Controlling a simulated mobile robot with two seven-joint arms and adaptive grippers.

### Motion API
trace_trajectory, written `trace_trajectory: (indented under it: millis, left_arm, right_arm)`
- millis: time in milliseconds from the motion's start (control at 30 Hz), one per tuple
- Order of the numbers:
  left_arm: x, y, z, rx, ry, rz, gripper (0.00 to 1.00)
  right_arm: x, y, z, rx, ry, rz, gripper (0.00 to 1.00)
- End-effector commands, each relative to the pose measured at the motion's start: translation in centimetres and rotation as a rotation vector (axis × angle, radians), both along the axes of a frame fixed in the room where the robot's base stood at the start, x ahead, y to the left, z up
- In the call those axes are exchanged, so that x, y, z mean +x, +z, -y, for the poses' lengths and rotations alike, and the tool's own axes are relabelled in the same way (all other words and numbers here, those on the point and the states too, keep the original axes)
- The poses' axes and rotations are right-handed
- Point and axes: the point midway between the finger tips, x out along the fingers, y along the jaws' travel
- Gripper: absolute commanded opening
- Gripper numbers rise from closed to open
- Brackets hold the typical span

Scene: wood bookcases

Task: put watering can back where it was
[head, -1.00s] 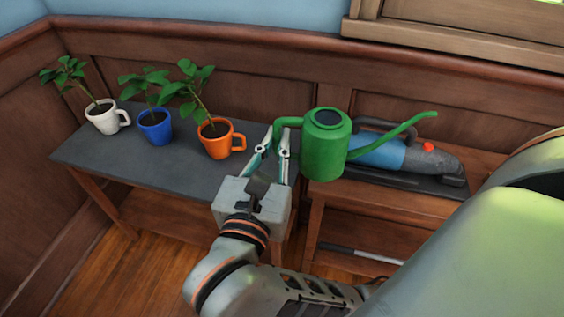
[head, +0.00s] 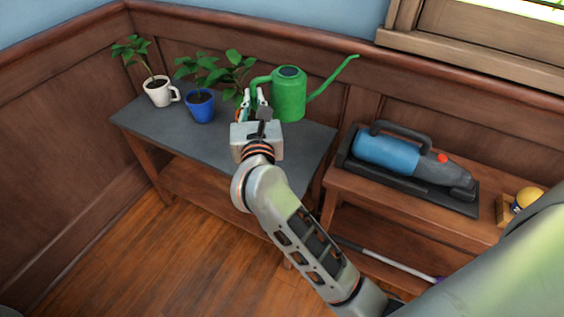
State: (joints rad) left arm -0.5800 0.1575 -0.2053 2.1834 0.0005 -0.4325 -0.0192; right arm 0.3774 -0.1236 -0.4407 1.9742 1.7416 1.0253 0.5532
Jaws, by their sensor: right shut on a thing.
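The green watering can (head: 289,97) is upright at the back right of the dark grey table top (head: 180,135), its spout pointing up and to the right. My right gripper (head: 254,100) is shut on its handle, on the can's left side. I cannot tell whether the can's base touches the table. My left gripper is not in view.
A white mug plant (head: 160,93) and a blue mug plant (head: 200,107) stand to the left. The orange mug (head: 239,115) is mostly hidden behind my gripper. A blue handheld vacuum (head: 388,155) lies on the wooden bench (head: 345,190). The table's front right is clear.

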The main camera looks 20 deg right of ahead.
Motion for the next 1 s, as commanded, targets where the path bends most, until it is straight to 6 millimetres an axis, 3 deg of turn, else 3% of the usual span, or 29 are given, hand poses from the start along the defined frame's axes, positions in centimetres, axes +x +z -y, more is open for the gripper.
trace_trajectory:
  millis: [200,500,633,833,1000]
  left_arm:
    - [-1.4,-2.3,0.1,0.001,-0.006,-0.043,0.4]
    - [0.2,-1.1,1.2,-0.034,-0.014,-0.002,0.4]
    - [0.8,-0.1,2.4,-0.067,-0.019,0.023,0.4]
    - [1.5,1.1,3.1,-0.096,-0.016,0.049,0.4]
    - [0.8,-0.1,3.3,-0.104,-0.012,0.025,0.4]
  right_arm:
    - [0.0,-5.6,-0.1,-0.005,0.003,-0.018,0.0]
    - [-0.1,-12.5,-0.1,-0.005,0.004,-0.016,0.0]
    - [0.0,-14.0,-0.1,-0.004,0.004,-0.011,0.0]
    - [0.0,-14.2,-0.1,-0.004,0.004,-0.001,0.0]
    - [0.0,-16.7,-0.1,-0.006,0.004,-0.01,0.0]
